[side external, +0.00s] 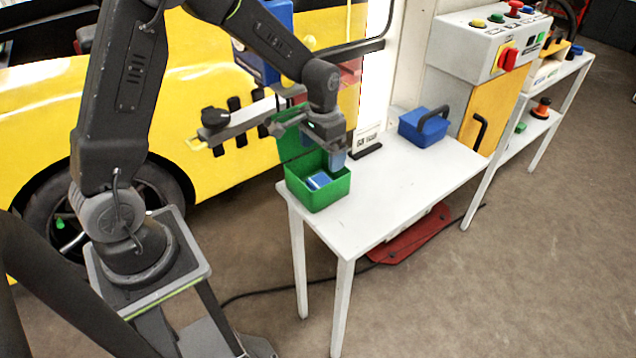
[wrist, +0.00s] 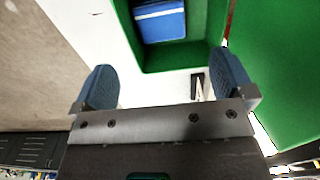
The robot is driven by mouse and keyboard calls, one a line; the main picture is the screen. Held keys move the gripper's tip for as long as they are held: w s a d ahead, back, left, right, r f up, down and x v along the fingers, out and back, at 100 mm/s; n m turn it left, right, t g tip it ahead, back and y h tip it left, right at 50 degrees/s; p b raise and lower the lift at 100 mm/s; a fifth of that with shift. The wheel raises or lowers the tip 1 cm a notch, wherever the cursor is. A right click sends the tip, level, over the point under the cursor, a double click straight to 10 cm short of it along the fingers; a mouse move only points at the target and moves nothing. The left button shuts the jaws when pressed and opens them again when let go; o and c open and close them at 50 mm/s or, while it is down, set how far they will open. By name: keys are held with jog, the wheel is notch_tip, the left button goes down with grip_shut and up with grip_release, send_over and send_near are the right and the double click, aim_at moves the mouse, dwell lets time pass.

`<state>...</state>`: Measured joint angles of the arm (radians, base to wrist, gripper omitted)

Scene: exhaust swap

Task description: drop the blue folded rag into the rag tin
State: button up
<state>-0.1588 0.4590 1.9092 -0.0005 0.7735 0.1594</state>
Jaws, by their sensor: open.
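The blue folded rag (side external: 318,181) lies inside the green open-topped tin (side external: 323,200), which stands on the white table's near left end. In the wrist view the rag (wrist: 161,22) shows as a blue block with a pale stripe, on the floor of the green tin (wrist: 180,60). My gripper (side external: 333,160) is just above the tin's back right rim. In the wrist view its two blue-grey fingers (wrist: 165,88) are spread wide with nothing between them. The rag lies beyond the fingertips, apart from them.
A blue toolbox (side external: 414,128) with a dark handle stands farther back on the white table (side external: 385,190). A small white sign (side external: 367,138) and a dark flat piece lie behind the tin. The yellow car (side external: 215,100) stands close on the left. The table's front right is clear.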

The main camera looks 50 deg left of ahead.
notch_tip(320, 180, up, 10)
jog(key=shift+f, duration=0.2)
jog(key=s+d+r+t, duration=0.2)
jog(key=s, duration=0.5)
jog(key=s+d+r+t, duration=0.1)
jog(key=s+d+r, duration=0.1)
jog(key=s, duration=0.5)
jog(key=s+d+r+t, duration=0.2)
jog(key=s+r, duration=0.2)
jog(key=s, duration=0.3)
jog(key=shift+d+r+t, duration=0.15)
jog(key=shift+d+t, duration=0.15)
